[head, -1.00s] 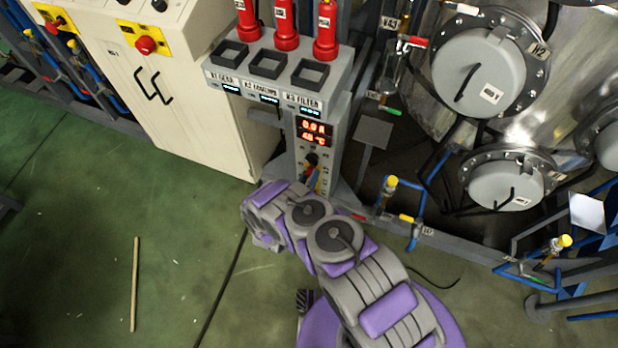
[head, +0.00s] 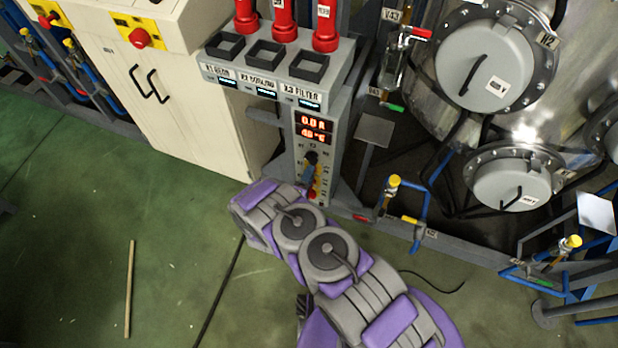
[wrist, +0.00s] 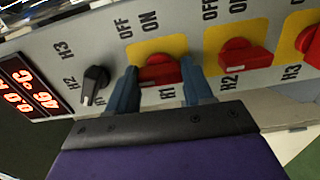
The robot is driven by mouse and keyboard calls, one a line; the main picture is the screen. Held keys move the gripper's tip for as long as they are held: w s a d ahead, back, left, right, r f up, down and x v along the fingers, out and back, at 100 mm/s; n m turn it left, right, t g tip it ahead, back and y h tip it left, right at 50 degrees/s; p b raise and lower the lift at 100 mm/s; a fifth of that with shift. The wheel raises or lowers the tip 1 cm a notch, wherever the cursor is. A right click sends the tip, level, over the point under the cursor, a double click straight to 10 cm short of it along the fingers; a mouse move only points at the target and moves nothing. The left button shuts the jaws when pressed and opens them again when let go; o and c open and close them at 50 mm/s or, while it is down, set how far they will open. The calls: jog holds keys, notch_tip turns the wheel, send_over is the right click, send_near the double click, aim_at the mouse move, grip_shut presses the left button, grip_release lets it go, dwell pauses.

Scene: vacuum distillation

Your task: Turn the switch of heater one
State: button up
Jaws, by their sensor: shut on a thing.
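The heater one switch is a red knob (wrist: 160,71) marked H1 on a yellow plate, below OFF and ON labels in the wrist view. My gripper (wrist: 161,82) has its two blue fingers on either side of this knob and is shut on it. The knob's exact turn angle is hard to tell. In the head view the control panel (head: 302,149) stands on a grey post. My gripper there is partly hidden by my arm, with a blue finger in front of the panel's lower part.
Red switches H2 (wrist: 245,57) and H3 (wrist: 311,42) sit to the right. A black selector knob (wrist: 94,82) sits left, beside a red display (wrist: 28,88) reading 0.0 A and about 46 °C. A cream cabinet (head: 185,75) stands left of the post; steel vessels (head: 486,68) stand right.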

jog(key=shift+a+f+n, duration=0.1)
jog(key=shift+a+n, duration=0.1)
jog(key=shift+n, duration=0.2)
jog(key=o, duration=1)
jog(key=shift+a, duration=0.15)
jog(key=shift+o, duration=0.2)
jog(key=shift+d, duration=0.2)
jog(key=p+v, duration=0.4)
jog(key=v, duration=1.3)
jog(key=shift+s+a, duration=0.15)
jog(key=shift+a, duration=0.05)
